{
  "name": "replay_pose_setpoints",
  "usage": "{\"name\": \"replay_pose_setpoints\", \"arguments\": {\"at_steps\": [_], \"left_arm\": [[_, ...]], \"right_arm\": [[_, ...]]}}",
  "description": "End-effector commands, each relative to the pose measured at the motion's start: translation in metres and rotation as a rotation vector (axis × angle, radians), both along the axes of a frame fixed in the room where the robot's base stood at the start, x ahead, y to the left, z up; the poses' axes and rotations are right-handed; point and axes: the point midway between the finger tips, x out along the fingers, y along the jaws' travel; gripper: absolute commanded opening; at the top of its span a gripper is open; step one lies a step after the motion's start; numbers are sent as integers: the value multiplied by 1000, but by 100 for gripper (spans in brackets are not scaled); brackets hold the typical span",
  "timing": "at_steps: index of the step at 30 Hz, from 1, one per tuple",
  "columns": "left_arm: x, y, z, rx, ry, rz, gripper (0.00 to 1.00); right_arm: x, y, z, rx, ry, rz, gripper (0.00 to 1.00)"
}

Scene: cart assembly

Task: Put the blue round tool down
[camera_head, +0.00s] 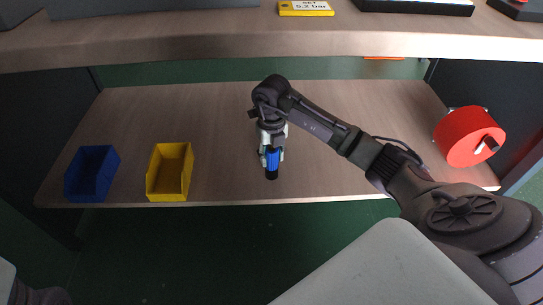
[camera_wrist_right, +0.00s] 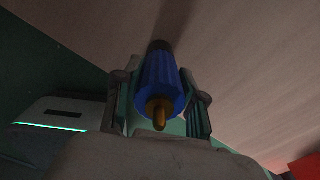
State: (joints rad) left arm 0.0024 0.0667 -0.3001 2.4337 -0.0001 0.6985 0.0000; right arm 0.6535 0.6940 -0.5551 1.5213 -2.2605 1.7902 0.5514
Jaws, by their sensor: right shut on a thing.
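The blue round tool (camera_head: 272,160) is a ribbed blue cylinder with a black end. In the head view it is at the front middle of the lower wooden shelf (camera_head: 340,130). My right gripper (camera_head: 271,152) is shut around it. In the right wrist view the tool (camera_wrist_right: 159,85) sits between the two fingers of the gripper (camera_wrist_right: 160,105), with a brass tip towards the camera and its dark end towards the wood surface. I cannot tell whether the tool touches the shelf. My left gripper is not in view.
A blue bin (camera_head: 92,174) and a yellow bin (camera_head: 169,172) stand at the shelf's left front. A red reel (camera_head: 468,137) is at the right end. An upper shelf (camera_head: 200,47) overhangs the back. The wood between yellow bin and tool is clear.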

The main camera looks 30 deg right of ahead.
Motion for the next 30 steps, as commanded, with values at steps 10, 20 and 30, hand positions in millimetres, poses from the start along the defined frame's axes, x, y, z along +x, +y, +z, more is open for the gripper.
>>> {"name": "replay_pose_setpoints", "arguments": {"at_steps": [10, 20, 30], "left_arm": [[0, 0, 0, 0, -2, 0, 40], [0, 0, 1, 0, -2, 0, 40], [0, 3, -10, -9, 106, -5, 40]], "right_arm": [[0, 0, -2, 0, 1, 0, 66], [0, 0, 1, 1, 0, 0, 66], [1, -1, 67, -1, -3, 1, 66]]}}
